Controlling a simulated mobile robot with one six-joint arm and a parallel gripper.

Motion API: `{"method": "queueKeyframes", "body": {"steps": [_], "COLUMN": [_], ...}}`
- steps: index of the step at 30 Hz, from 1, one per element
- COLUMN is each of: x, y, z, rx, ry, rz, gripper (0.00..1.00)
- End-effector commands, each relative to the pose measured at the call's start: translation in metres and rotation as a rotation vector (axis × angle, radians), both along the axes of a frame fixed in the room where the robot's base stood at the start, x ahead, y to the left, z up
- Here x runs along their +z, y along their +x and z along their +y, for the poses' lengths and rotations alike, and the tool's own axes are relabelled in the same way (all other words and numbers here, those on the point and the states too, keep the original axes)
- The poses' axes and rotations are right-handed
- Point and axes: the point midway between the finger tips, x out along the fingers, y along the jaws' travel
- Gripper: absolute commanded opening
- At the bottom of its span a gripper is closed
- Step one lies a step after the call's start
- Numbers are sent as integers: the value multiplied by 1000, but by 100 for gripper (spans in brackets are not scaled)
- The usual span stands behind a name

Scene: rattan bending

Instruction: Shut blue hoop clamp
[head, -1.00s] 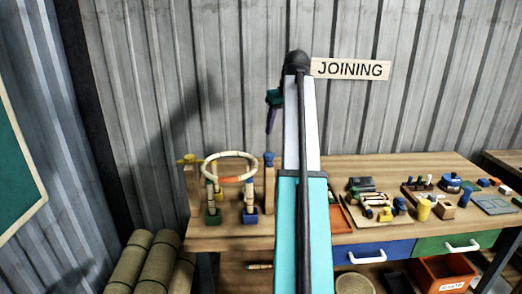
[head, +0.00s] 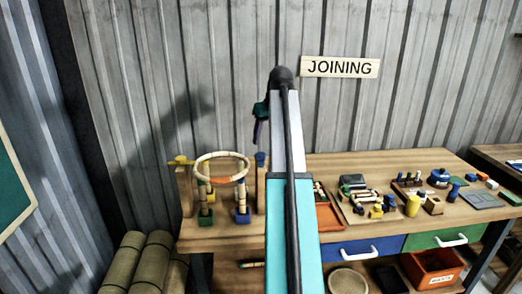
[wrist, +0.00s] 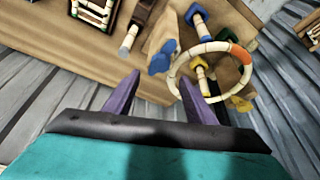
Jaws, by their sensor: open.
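The pale hoop (head: 222,155) with an orange section stands held up on short posts at the bench's left end. The blue clamp (head: 260,159) tops a wooden upright just right of the hoop; in the wrist view its blue end (wrist: 161,57) lies beside the hoop's rim (wrist: 176,70). I cannot tell whether it is open or shut. A yellow clamp (head: 180,160) is on the left upright. My gripper (wrist: 158,80) is open and empty, its purple fingers spread, with the blue clamp just beyond the tips in the picture. In the head view the gripper (head: 258,124) shows small above the hoop.
Green-based and blue-based posts (head: 242,215) stand under the hoop. The bench (head: 225,232) holds a tray of parts (head: 345,212) and several small tools to the right. Rattan rolls (head: 140,262) stand on the floor at left. A corrugated wall (head: 200,70) is behind.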

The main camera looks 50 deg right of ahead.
Motion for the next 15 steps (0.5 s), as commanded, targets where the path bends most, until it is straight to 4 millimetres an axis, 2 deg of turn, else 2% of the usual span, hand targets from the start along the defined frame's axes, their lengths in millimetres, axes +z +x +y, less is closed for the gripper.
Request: {"method": "queueKeyframes", "body": {"steps": [15], "x": [-54], "y": [22], "z": [-5], "rx": [2], "ry": [0], "rz": [1], "gripper": [50]}}
